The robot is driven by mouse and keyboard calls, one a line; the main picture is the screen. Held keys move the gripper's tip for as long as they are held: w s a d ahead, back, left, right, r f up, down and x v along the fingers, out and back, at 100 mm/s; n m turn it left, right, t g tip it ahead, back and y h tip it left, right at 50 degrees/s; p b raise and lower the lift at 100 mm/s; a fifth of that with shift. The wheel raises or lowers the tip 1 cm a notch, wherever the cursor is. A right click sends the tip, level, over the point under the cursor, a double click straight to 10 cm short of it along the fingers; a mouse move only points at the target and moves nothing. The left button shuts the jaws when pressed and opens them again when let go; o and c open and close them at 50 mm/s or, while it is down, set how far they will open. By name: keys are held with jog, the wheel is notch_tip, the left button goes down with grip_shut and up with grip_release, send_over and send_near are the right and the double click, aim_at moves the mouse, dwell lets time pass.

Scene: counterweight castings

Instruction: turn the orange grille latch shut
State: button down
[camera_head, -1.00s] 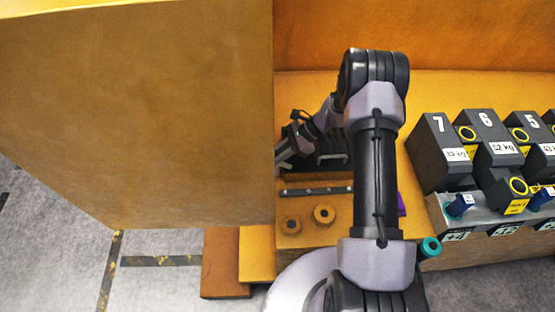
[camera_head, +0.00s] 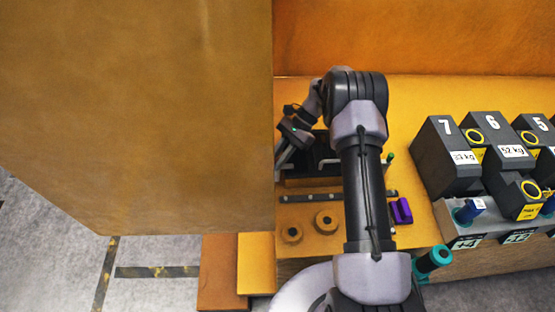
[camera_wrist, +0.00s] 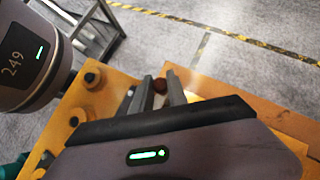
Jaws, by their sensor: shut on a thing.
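In the wrist view my gripper (camera_wrist: 159,79) has its two grey fingers on either side of a small dark red-brown round knob (camera_wrist: 159,87). The fingers are closed on this knob, beside the edge of an orange-yellow surface. I cannot tell whether the knob belongs to the grille latch; no orange latch shows clearly. In the head view my wrist reaches left behind a large yellow-brown panel (camera_head: 140,110), which hides the fingertips and what they hold.
Numbered black weights (camera_head: 446,157) stand on a grey rack at the right. A purple block (camera_head: 401,211), a teal cylinder (camera_head: 433,259) and two round orange bosses (camera_head: 326,222) are near my arm. Grey floor with striped tape lies beyond the panel.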

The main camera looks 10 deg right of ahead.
dwell(0.3)
jog(key=c, duration=1.3)
grip_release()
jog(key=shift+a, duration=0.1)
jog(key=v, duration=1.2)
jog(key=shift+p, duration=0.4)
